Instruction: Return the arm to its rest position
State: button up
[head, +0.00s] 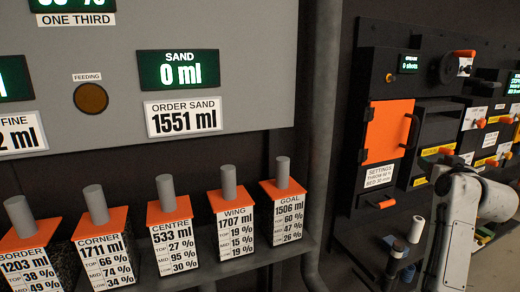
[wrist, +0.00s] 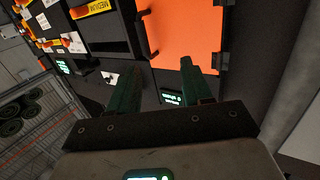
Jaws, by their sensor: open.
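My gripper (wrist: 155,88) is open and empty in the wrist view, with its two dark green fingers apart. In that view it is in front of the dark machine with the orange door (wrist: 185,35); nothing is between the fingers. In the head view my arm shows at the lower right, a pale grey link reaching up to a bent joint. The gripper itself cannot be made out in the head view.
A shelf holds several orange-topped sample boxes, such as GOAL (head: 287,218) and CENTRE (head: 173,240). Above them a grey panel (head: 250,30) has a display (head: 179,69) reading SAND 0 ml. The machine's orange door (head: 388,131) is closed. A wire rack (wrist: 40,125) stands at the wrist view's left.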

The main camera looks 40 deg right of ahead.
jog(key=w+a+f+n+y, duration=0.1)
jog(key=w+a+f+y, duration=0.25)
jog(key=a+f, duration=0.3)
jog(key=w+a+f+n+y, duration=0.2)
jog(key=w+a+f, duration=0.3)
jog(key=f, duration=0.2)
jog(key=w+a+f+n+g+y, duration=0.1)
jog(key=a+f+y, duration=0.1)
jog(key=a+f, duration=0.6)
jog(key=w+a+f+n+g+y, duration=0.1)
jog(key=a+f+y, duration=0.2)
jog(key=a+f, duration=0.5)
jog(key=s+a+f+n+g+y, duration=0.1)
jog(key=s+a+f+n+g, duration=0.1)
jog(key=s+a+f, duration=0.3)
jog(key=s+a+f+n+g+y, duration=0.2)
jog(key=s+a+f+g, duration=0.3)
jog(key=s+a, duration=0.7)
jog(key=a+n, duration=0.1)
jog(key=a, duration=0.6)
jog(key=shift+s+g, duration=0.15)
jog(key=shift+g, duration=0.15)
jog(key=shift+a, duration=0.1)
